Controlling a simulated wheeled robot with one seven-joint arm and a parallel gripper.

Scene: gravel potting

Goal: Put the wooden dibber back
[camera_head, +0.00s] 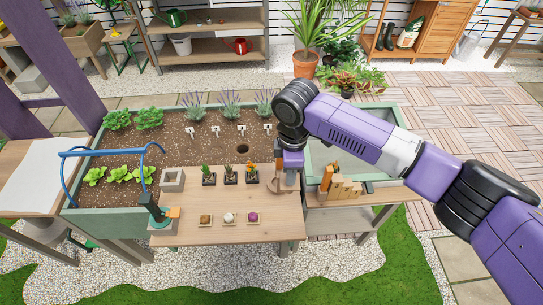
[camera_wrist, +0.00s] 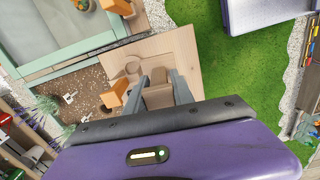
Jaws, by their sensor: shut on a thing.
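My gripper (camera_head: 287,184) is over the right end of the wooden potting table, at the end of my purple arm. In the wrist view its two grey fingers (camera_wrist: 161,92) are closed on a brown wooden piece (camera_wrist: 158,97), which I take to be the wooden dibber. Its lower part is hidden, so I cannot tell whether it touches anything below. A curved brown shape (camera_head: 274,189) shows just left of the fingers. A wooden block rack (camera_head: 345,189) with upright pieces stands to the right of my gripper.
Potted cacti (camera_head: 230,177) stand left of my gripper, with small trays (camera_head: 228,219) in front. The soil bed (camera_head: 185,147) behind holds plants and a round hole (camera_head: 242,149). The table's front right is clear.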

